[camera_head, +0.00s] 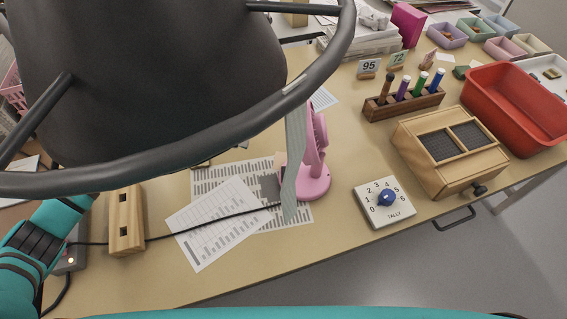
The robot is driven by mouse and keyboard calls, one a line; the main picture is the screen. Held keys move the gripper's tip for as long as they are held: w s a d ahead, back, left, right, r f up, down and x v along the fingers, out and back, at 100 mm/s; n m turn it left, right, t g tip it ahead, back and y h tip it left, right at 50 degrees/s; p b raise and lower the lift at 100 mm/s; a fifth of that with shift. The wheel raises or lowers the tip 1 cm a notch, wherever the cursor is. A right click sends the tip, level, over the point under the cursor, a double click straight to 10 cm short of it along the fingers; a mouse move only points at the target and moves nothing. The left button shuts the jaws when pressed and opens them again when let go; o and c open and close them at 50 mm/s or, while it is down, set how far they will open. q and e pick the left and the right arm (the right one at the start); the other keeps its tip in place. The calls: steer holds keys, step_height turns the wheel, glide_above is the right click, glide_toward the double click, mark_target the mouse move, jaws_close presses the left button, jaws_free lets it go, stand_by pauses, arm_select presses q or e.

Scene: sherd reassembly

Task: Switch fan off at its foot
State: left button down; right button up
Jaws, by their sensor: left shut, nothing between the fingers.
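A pink fan (315,150) stands on the table with a round pink foot (314,186). A grey strip (294,165) hangs in front of it and covers its left side, and the dark ring crosses above. No switch can be made out on the foot. A dark cable runs left from the foot across the papers. My left gripper (78,207), teal and black, is at the left edge, far left of the fan and partly behind the dark ring. Its fingertips are hard to make out; it is shut and empty. My right gripper is not in view.
A large dark drum with a ring (200,150) blocks the upper left. A wooden block (126,222), a grey box (72,260) and papers (215,222) lie left of the fan. A tally dial (385,202), wooden box (450,150) and red tray (520,105) stand right.

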arm_select(q)
steer(key=shift+d, duration=0.1)
glide_above(284, 172)
steer(key=w, duration=0.2)
steer(key=shift+s+a+f+p, duration=0.1)
steer(key=shift+a+f+p, duration=0.15)
steer(key=shift+f, duration=0.25)
steer(key=shift+s+a+f+p, duration=0.1)
steer(key=shift+a+f, duration=0.1)
steer(key=shift+f, duration=0.25)
steer(key=f, duration=0.2)
steer(key=s+d+f, duration=0.1)
steer(key=shift+s+a+f, duration=0.1)
steer(key=shift+s+f, duration=0.15)
steer(key=shift+f, duration=0.3)
